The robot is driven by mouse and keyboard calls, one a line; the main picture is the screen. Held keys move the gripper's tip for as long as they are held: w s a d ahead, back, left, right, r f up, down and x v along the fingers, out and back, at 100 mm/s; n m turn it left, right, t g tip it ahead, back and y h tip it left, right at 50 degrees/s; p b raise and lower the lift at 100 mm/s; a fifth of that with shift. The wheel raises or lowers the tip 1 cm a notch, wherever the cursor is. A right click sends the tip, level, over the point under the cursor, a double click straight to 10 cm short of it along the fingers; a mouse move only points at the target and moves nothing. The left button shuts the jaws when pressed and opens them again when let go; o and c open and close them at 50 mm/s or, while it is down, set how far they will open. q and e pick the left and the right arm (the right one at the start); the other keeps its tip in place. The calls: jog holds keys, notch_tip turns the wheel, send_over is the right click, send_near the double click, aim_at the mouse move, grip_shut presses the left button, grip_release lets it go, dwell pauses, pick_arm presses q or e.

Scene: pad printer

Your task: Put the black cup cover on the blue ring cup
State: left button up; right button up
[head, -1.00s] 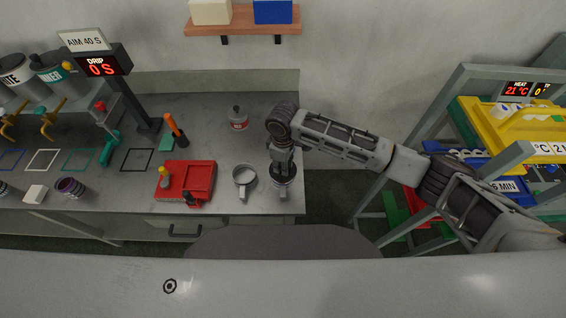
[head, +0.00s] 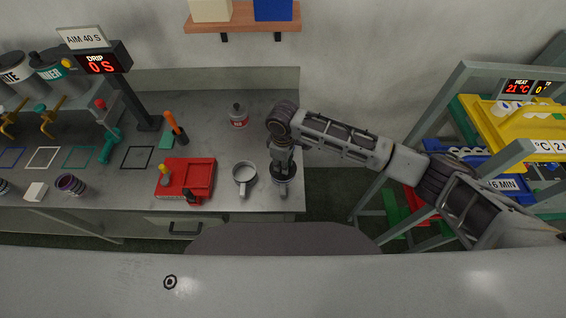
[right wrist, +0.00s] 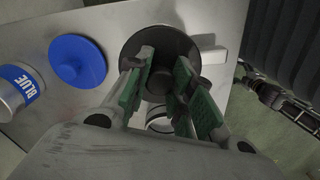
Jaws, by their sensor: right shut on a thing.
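My right gripper (right wrist: 158,82) is shut on the knob of the black cup cover (right wrist: 133,45), a round black disc. In the head view the cover (head: 290,172) is level right over a cup (head: 283,189) near the bench's right edge, its handle toward me. The handle (right wrist: 210,55) also pokes out beside the cover in the right wrist view. I cannot tell whether the cover rests on the rim or hangs just above it. The cover and gripper hide any coloured ring on this cup. My left gripper is not in view.
An open metal cup (head: 244,177) stands just left. A blue lid (right wrist: 77,60) and a tin labelled BLUE (right wrist: 17,90) lie close to the gripper. A red pad device (head: 187,180) and red-labelled bottle (head: 239,120) are on the bench. A rack (head: 462,100) stands at right.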

jog(key=shift+p, duration=0.4)
jog(key=shift+f, duration=0.45)
dwell(1.2)
jog(key=shift+f+p, duration=0.2)
jog(key=shift+p, duration=0.45)
dwell(0.5)
jog(key=o, duration=1.5)
jog(key=shift+r+p, duration=1.05)
jog(key=shift+r, duration=2.45)
